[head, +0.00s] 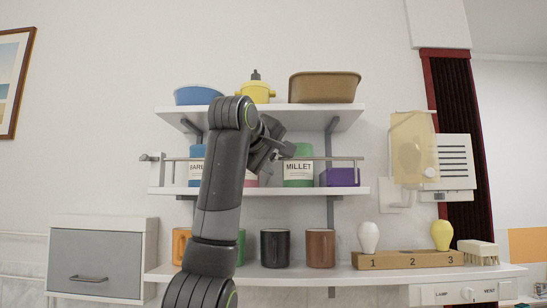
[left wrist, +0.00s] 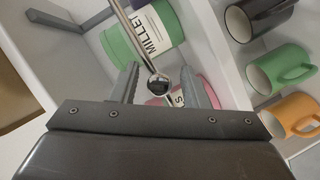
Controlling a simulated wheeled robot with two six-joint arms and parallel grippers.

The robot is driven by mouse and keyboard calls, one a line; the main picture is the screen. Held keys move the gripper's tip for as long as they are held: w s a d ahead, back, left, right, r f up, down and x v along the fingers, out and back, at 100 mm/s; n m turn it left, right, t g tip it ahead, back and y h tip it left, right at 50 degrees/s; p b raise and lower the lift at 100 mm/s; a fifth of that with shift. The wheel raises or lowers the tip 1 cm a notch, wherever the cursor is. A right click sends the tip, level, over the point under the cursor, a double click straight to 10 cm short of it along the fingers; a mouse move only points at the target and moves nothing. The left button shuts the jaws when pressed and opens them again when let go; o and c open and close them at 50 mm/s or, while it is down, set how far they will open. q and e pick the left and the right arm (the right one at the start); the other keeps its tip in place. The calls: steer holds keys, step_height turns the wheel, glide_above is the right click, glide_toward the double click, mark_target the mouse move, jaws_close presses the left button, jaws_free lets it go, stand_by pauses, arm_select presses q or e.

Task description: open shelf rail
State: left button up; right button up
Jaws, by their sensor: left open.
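The shelf rail (head: 335,158) is a thin metal bar along the front of the middle shelf (head: 260,190). My left arm hides its middle part. In the left wrist view the rail (left wrist: 134,35) runs down from the top to a shiny round knob (left wrist: 159,85). My left gripper (head: 287,150) is at the rail, in front of the jars. Its open fingers (left wrist: 160,92) stand on either side of the knob, with visible gaps. Behind the rail are a green MILLET jar (head: 298,172), a blue jar (head: 196,152), a mostly hidden pink jar (left wrist: 185,88) and a purple box (head: 340,177).
Below stand several mugs, including a black one (head: 275,248), and a numbered wooden block (head: 410,260) with bulbs. A grey-fronted cabinet (head: 95,262) is lower left.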

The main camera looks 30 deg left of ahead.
arm_select(q)
steer(key=shift+s+d, duration=0.15)
steer(key=c, duration=0.7)
steer(key=shift+s+r, duration=0.1)
steer(key=shift+s, duration=0.05)
jaws_close()
arm_select(e)
steer(key=shift+d, duration=0.3)
